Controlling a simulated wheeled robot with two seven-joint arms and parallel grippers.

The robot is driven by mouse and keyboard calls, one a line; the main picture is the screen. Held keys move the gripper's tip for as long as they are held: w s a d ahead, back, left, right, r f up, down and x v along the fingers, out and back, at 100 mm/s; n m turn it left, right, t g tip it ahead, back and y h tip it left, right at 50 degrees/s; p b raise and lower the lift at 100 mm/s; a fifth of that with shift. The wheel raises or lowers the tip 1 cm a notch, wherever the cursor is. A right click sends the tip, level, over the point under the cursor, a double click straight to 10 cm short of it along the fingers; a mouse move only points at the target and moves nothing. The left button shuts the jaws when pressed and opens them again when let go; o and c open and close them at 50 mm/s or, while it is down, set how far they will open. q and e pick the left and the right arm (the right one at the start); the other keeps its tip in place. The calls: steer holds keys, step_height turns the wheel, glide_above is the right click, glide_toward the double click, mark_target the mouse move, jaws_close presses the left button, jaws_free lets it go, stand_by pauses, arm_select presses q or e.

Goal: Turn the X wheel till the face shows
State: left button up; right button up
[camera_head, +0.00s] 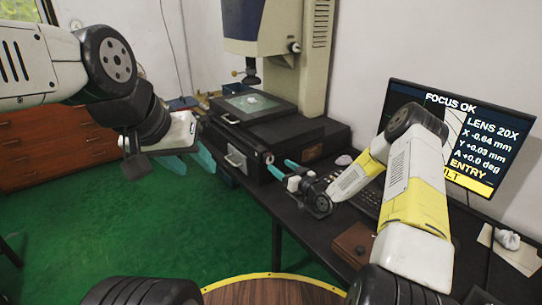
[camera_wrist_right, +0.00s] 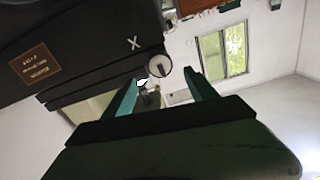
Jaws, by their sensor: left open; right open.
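The X wheel (camera_wrist_right: 153,68) is a small round knob with a pale end, beside a white X mark (camera_wrist_right: 134,43) on the dark stage body. In the head view the wheel (camera_head: 268,158) sits at the stage's front right corner. My right gripper (camera_head: 284,169) is open, with its fingers pointing at the wheel. In the right wrist view the wheel lies between the finger lines, nearer the left finger; I see no clear contact. My left gripper (camera_head: 191,163) is open and empty, left of the stage. The monitor (camera_head: 460,130) reads X -0.64 mm; my right arm hides part of it.
The measuring machine's stage (camera_head: 250,103) carries a small pale piece on its plate. A keyboard (camera_head: 365,199), partly behind my right arm, and a brown box (camera_head: 354,244) are on the dark bench. A wooden drawer cabinet (camera_head: 60,152) stands far left.

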mark_target(271, 159)
steer(key=x, duration=0.7)
steer(key=shift+w+a, duration=0.25)
steer(key=shift+w, duration=0.05)
steer(key=c, duration=1.4)
steer(key=shift+n, duration=0.3)
